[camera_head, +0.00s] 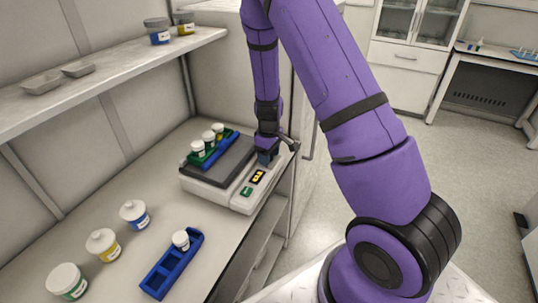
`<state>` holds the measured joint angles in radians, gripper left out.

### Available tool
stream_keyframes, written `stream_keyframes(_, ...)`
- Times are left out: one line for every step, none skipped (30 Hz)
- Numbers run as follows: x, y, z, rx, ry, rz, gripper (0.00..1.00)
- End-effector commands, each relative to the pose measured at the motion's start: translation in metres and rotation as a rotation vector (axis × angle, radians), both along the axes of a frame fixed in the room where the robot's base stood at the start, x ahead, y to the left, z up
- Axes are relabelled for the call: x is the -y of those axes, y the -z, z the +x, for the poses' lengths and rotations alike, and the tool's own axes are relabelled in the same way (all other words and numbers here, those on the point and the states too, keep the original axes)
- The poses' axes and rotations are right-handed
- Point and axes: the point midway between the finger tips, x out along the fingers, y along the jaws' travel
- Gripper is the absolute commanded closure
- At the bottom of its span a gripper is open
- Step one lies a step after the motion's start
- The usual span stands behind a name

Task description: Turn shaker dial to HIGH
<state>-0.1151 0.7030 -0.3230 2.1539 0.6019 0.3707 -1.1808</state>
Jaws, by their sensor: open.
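The shaker (208,182) is a low white box with a dark top platform on the bench. Its right-hand panel carries a green element (246,191) and a black-and-yellow element (257,177). My gripper (267,158) points down over the far end of that panel, just beyond the black-and-yellow element. It is small and dark in the view, and it is open. I cannot make out the dial apart from the gripper; the gripper covers that part of the panel. Whether the fingers touch anything there I cannot tell. The dial's setting cannot be read.
A rack with several white-capped jars (209,137) stands on the shaker. A blue rack (158,279) with one jar and several loose jars (103,245) occupy the near bench. A wall shelf (120,75) overhangs on the left. Open floor lies right of the bench (215,235).

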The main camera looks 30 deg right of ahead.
Motion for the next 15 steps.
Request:
stream_keyframes(0.0,0.0005,0.0001,0.0,0.0,0.0,0.43)
stream_keyframes(0.0,0.0006,0.0001,0.0,0.0,0.0,0.43)
stream_keyframes(0.0,0.0005,0.0001,0.0,0.0,0.0,0.43)
stream_keyframes(0.0,0.0005,0.0001,0.0,0.0,0.0,0.43)
stream_keyframes(0.0,0.0004,0.0001,0.0,0.0,0.0,0.43)
stream_keyframes(0.0,0.0004,0.0001,0.0,0.0,0.0,0.43)
stream_keyframes(0.0,0.0004,0.0,0.0,0.0,0.0,0.45)
stream_keyframes(0.0,0.0003,0.0,0.0,0.0,0.0,0.52)
stream_keyframes(0.0,0.0003,0.0,0.0,0.0,0.0,0.62)
stream_keyframes(0.0,0.0003,0.0,0.0,0.0,0.0,0.68)
stream_keyframes(0.0,0.0003,0.0,0.0,0.0,0.0,0.75)
stream_keyframes(0.0,0.0003,0.0,0.0,0.0,0.0,0.85)
stream_keyframes(0.0001,0.0003,0.0,0.0,0.0,0.0,0.91)
stream_keyframes(0.0001,0.0003,0.0,0.0,0.0,0.0,0.92)
stream_keyframes(0.0001,0.0003,0.0,0.0,0.0,0.0,0.92)
